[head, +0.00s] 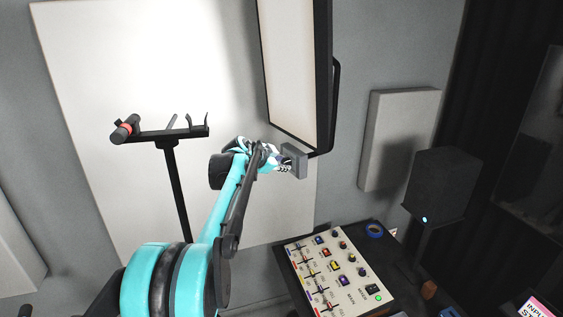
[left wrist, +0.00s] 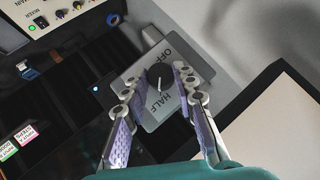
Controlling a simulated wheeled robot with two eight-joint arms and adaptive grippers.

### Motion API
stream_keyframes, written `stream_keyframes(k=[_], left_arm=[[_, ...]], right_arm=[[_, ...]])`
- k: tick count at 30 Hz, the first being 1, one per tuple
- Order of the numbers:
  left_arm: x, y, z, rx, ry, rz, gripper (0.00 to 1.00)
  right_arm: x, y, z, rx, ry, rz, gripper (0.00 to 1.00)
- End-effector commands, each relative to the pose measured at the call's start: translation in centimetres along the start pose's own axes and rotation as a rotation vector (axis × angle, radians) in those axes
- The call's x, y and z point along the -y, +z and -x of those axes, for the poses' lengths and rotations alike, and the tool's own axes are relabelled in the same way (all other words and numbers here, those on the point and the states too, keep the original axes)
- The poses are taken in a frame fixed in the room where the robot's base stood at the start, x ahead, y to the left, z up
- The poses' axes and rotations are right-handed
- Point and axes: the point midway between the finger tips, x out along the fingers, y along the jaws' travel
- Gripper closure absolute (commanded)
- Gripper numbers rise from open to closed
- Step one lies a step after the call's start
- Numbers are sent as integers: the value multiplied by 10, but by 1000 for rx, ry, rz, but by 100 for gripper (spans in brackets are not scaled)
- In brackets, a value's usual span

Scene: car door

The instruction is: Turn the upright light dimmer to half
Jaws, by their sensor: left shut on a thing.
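The light dimmer is a grey box (head: 296,160) on an upright mount beside the large light panel (head: 292,70). In the left wrist view its face plate (left wrist: 157,122) carries the words OFF and HALF around a dark round knob (left wrist: 160,80) with a white pointer line. The line lies slanted between the two words; I cannot tell which end is the pointer. My left gripper (head: 283,162) reaches the dimmer's face, and its fingers (left wrist: 156,84) are shut on the knob from both sides. My right gripper is not in view.
A mixer panel (head: 335,272) with coloured knobs and sliders lies on a dark desk below. A black stand (head: 172,170) with a crossbar stands left of my arm. A black speaker (head: 445,183) stands at right. A blue tape roll (head: 375,230) lies behind the mixer.

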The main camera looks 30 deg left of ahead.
Motion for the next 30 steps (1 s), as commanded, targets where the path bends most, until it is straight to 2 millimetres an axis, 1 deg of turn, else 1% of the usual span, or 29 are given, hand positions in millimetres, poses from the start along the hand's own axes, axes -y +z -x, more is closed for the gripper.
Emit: stream_keyframes(k=[16,17,18,19,27,30], left_arm=[[0,0,0,0,17,22,100],[0,0,0,0,17,22,70],[0,0,0,0,17,22,60],[0,0,0,0,17,22,52],[0,0,0,1,17,21,52],[1,0,4,1,17,21,52]], right_arm=[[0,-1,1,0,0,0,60],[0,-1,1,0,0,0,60],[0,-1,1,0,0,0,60],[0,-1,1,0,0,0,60],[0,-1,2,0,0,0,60],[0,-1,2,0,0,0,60]])
